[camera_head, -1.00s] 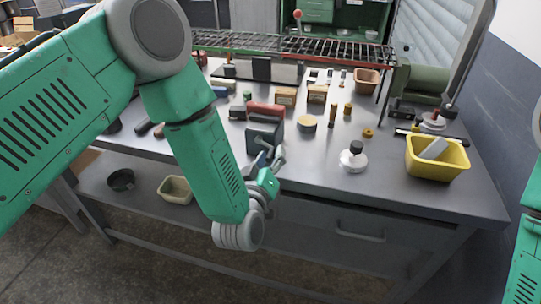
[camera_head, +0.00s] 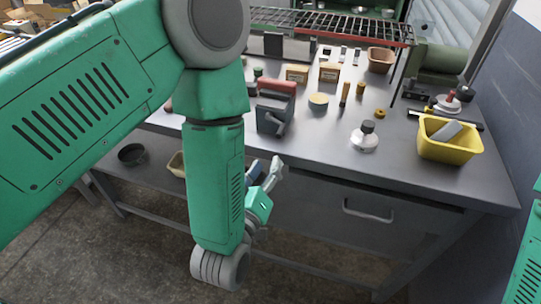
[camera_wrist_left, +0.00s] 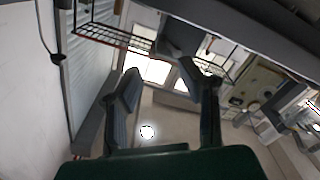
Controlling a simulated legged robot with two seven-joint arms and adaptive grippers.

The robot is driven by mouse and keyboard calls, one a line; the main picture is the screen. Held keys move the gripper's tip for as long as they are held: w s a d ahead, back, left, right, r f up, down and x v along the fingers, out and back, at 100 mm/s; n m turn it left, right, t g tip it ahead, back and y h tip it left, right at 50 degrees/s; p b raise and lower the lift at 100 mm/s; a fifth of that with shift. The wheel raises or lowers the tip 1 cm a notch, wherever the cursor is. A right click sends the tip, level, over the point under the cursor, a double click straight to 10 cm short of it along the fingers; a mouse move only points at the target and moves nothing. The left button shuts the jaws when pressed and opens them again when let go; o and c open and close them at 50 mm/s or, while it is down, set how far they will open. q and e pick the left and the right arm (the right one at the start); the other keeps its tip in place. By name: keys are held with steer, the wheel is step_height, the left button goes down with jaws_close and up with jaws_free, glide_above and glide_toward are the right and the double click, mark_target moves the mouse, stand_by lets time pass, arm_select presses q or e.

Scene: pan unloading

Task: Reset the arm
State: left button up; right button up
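My left arm comes in from the left, large and close to the camera. My left gripper (camera_head: 268,172) is in front of the workbench's (camera_head: 335,165) front edge. It points up and away. In the left wrist view the two fingers of this gripper (camera_wrist_left: 165,92) stand apart with nothing between them. Only a green part of my right arm shows at the right edge; its gripper is out of view.
On the bench are a yellow bin (camera_head: 448,148) holding a grey block, a white bottle with a black cap (camera_head: 365,137), a dark vise-like block (camera_head: 274,115) and a wire rack (camera_head: 335,27). A dark bowl (camera_head: 131,154) sits on the lower shelf. Open floor lies in front.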

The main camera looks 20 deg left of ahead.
arm_select(q)
steer(key=shift+s, duration=0.3)
steer(key=shift+a, duration=0.1)
steer(key=s+a+f+m+g+b, duration=0.1)
steer(key=s+a+f+m+g, duration=0.1)
steer(key=s+a+f+g, duration=0.45)
steer(key=s+a+f+m+g+b, duration=0.1)
steer(key=f+m+g, duration=0.15)
steer(key=f, duration=0.75)
steer(key=s+a+f+m+g, duration=0.1)
steer(key=s+a+f+g, duration=0.2)
steer(key=s, duration=0.5)
steer(key=s+a+f+m+g, duration=0.1)
steer(key=s+a+f+g, duration=0.2)
steer(key=s, duration=0.5)
steer(key=shift+s+a+f+g+y+b, duration=0.15)
steer(key=shift+a+f+g+y+b, duration=0.25)
steer(key=shift+g, duration=0.8)
steer(key=shift+a+r, duration=0.1)
steer(key=shift+r, duration=0.05)
